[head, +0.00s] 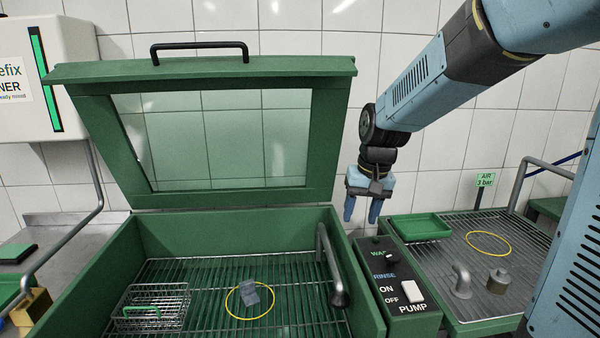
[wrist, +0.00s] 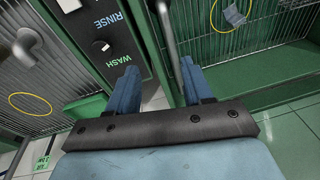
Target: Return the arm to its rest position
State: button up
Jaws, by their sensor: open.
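My gripper (head: 363,208) hangs from my blue arm with its fingers pointing down, in front of the tiled wall. In the head view it is just above and behind the control box (head: 406,318), between the green washer cabinet and the rack on the right. Its two blue fingers are apart with nothing between them. In the wrist view the gripper (wrist: 158,82) shows its open fingers, with the control panel's WASH and RINSE dial (wrist: 104,46) to their left and the cabinet to their right.
The green cabinet's windowed lid (head: 205,198) stands open. Inside are a wire basket (head: 150,310), a grey part (head: 250,294) within a yellow ring, and a bent pipe (head: 332,265). The right rack holds a green tray (head: 421,227), a metal part (head: 498,281) and a yellow ring (head: 488,243).

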jog(key=s+d+r+t, duration=0.1)
jog(key=s+d+r, duration=0.1)
jog(key=s, duration=0.4)
jog(key=s+d+r+t, duration=0.1)
jog(key=s+d+r, duration=0.2)
jog(key=s, duration=0.3)
jog(key=s+d+r+t+h, duration=0.1)
jog(key=s+d+r+t, duration=0.1)
jog(key=s, duration=0.4)
jog(key=shift+s+d+r, duration=0.2)
jog(key=shift+d+r, duration=0.05)
jog(key=shift+d, duration=0.65)
